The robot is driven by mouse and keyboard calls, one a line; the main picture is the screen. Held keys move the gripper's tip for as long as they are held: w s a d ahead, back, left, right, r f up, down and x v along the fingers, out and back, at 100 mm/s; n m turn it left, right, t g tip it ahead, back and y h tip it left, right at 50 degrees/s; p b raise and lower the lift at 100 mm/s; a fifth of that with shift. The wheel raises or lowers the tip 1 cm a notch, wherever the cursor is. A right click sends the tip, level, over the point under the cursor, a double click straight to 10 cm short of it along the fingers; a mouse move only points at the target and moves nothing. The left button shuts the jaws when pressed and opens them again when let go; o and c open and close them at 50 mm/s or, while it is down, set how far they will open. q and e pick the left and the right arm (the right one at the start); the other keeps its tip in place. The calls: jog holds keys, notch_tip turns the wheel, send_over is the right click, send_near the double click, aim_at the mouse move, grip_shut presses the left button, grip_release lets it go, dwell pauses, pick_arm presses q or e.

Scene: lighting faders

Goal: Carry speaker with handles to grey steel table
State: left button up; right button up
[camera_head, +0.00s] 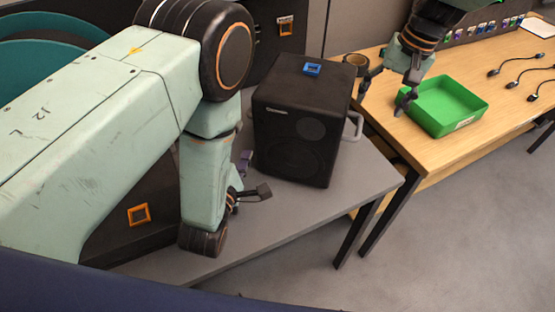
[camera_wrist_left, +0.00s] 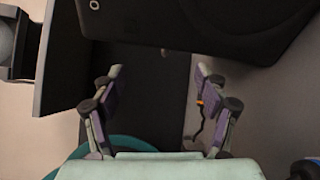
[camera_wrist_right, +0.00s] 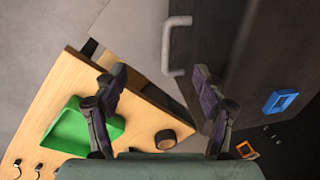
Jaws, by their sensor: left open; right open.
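The black box-shaped speaker (camera_head: 300,125) stands upright on a grey-topped table (camera_head: 305,210) with dark legs. A pale handle (camera_head: 353,127) sticks out of its right side; this handle also shows in the right wrist view (camera_wrist_right: 168,45). Its opposite side is hidden behind my left arm. My left gripper (camera_head: 254,178) is open and empty, low beside the speaker's left side. The speaker fills the top right of the left wrist view (camera_wrist_left: 240,25). My right gripper (camera_head: 385,95) is open and empty, right of the speaker and apart from the handle.
A wooden table (camera_head: 430,145) adjoins on the right, with a green tray (camera_head: 445,105), a tape roll (camera_head: 356,60) and several black cables (camera_head: 515,65). A blue square marker (camera_head: 312,69) is on the speaker's top. Dark cases with orange squares (camera_head: 138,214) stand left. Floor at front right is clear.

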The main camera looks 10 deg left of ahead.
jog(key=shift+d+r, duration=0.15)
jog(key=shift+r, duration=0.55)
jog(key=shift+d+r, duration=0.1)
jog(key=shift+r, duration=0.6)
